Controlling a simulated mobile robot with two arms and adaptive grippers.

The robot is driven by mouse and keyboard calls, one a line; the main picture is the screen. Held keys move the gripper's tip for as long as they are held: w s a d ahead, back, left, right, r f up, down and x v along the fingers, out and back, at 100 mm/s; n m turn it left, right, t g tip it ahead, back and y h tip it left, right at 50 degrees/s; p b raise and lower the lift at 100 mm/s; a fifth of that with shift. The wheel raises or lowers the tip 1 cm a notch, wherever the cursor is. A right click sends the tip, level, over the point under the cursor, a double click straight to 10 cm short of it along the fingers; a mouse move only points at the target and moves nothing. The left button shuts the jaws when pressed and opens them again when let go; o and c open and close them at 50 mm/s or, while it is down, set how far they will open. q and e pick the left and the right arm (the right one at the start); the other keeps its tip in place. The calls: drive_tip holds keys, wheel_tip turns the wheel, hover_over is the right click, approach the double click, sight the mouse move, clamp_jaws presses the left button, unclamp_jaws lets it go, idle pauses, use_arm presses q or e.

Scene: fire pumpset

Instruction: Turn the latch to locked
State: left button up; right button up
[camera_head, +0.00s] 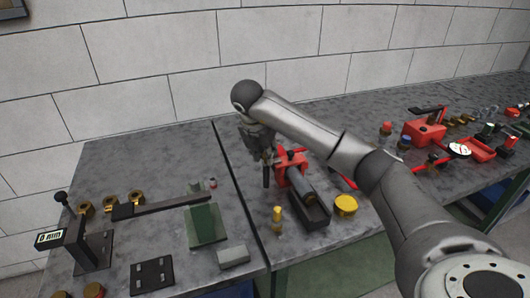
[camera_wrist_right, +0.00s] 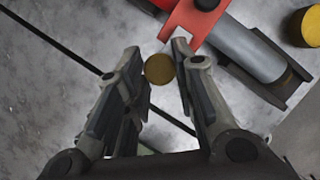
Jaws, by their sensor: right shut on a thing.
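My right gripper (camera_head: 267,170) points down at the left end of a red device (camera_head: 290,164) with a grey cylinder (camera_head: 301,186) in a dark base. In the right wrist view, a round brass-coloured knob (camera_wrist_right: 159,69) sits between the fingertips of my right gripper (camera_wrist_right: 163,60), which is shut on it. The knob is close beside the red body (camera_wrist_right: 205,22); the grey cylinder (camera_wrist_right: 247,50) runs off to the right. I cannot make out a lock mark or tell whether this knob is the latch. The head view hides the knob. My left gripper is out of view.
A yellow cap (camera_head: 345,205) and a brass fitting (camera_head: 277,219) stand near the device. A green block (camera_head: 205,224) and a long-handled fixture (camera_head: 160,209) lie left of a table seam. Red parts (camera_head: 424,132) crowd the right. A block wall stands behind.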

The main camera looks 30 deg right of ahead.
drive_tip(key=o, duration=0.8)
drive_tip(key=shift+w+d+r, duration=0.1)
drive_tip(key=shift+r, duration=0.1)
drive_tip(key=shift+o, duration=1.3)
drive_tip(key=shift+f, duration=0.1)
drive_tip(key=v, duration=1.2)
